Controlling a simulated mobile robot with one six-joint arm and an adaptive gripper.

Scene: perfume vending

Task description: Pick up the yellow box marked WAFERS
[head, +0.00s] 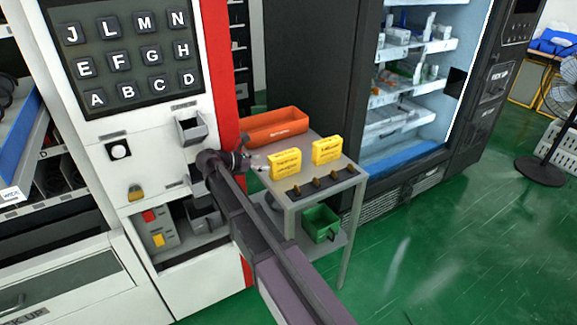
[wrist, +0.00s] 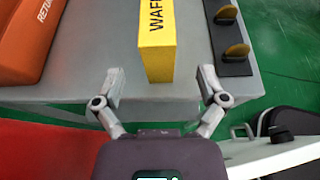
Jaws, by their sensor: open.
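The yellow box marked WAFERS (wrist: 157,45) stands on the grey table in the wrist view, its lettering cut off at the top edge after "WAF". My gripper (wrist: 161,80) is open and empty, its two fingertips apart just short of the box's near end, one to each side. In the head view two yellow boxes stand on the small table; my gripper (head: 258,165) is at the left side of the nearer one (head: 285,163). The other yellow box (head: 326,150) is farther right. Their lettering is too small to read in the head view.
An orange bin (head: 274,127) lies at the table's back, left in the wrist view (wrist: 30,40). A dark strip with several small pegs (head: 319,184) runs along the table's front edge. A green bin (head: 321,223) sits on the lower shelf. A lettered machine (head: 125,60) stands left.

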